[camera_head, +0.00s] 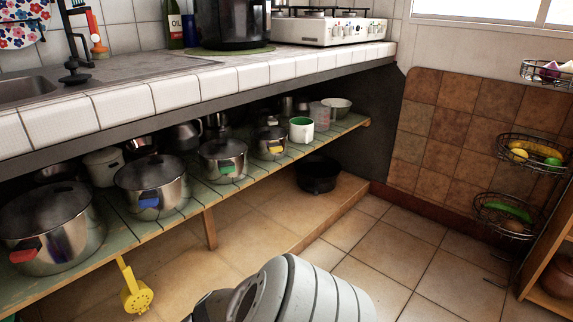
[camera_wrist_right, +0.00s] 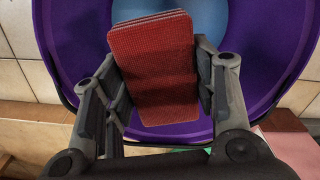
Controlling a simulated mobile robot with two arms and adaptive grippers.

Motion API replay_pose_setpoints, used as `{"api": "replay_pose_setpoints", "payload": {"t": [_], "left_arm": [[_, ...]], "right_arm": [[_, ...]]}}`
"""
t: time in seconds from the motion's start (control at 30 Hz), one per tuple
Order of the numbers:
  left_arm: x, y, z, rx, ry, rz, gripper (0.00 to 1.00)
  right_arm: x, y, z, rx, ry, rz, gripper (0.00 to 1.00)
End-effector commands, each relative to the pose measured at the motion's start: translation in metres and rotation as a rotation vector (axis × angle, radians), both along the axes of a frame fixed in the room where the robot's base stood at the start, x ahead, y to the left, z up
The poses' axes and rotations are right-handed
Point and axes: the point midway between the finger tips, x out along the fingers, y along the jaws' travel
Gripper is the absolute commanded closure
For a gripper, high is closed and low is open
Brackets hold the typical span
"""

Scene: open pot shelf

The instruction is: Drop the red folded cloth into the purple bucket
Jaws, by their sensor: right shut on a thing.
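The red folded cloth (camera_wrist_right: 153,70) shows in the right wrist view as a flat, layered block with a woven texture. My right gripper (camera_wrist_right: 158,62) is shut on it, one finger along each side. The purple bucket (camera_wrist_right: 270,50) lies beyond the cloth in that view, its open mouth around the cloth's outline. A light blue area shows inside the bucket, partly hidden by the cloth. How high the cloth is above the bucket is hard to tell. Neither the cloth nor the bucket appears in the head view, and my left gripper is not in view.
A slatted green shelf (camera_head: 291,149) under the tiled counter (camera_head: 175,93) holds several pots and a white-green mug (camera_head: 301,131). A black pan (camera_head: 318,175) sits on the low ledge. A wire basket stand (camera_head: 505,213) is at the right. Tiled floor (camera_head: 400,245) between them is clear.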

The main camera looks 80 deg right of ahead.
Motion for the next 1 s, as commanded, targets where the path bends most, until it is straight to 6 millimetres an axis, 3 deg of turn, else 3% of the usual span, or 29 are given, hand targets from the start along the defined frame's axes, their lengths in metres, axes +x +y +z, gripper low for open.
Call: {"api": "replay_pose_setpoints", "payload": {"t": [0.37,0.4,0.6,1.0], "left_arm": [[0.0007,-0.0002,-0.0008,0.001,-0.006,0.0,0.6],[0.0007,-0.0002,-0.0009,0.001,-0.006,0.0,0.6],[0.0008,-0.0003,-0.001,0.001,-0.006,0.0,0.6],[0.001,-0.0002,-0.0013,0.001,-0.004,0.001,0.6]], "right_arm": [[0.0,0.0,-0.0028,0.0,0.0,0.0,0.73],[0.0,0.0,-0.0028,0.0,0.0,0.0,0.45],[-0.0001,0.0001,-0.003,0.0,0.0,0.0,0.22],[0.0002,0.0005,0.0028,0.002,-0.001,0.0,0.22]]}}
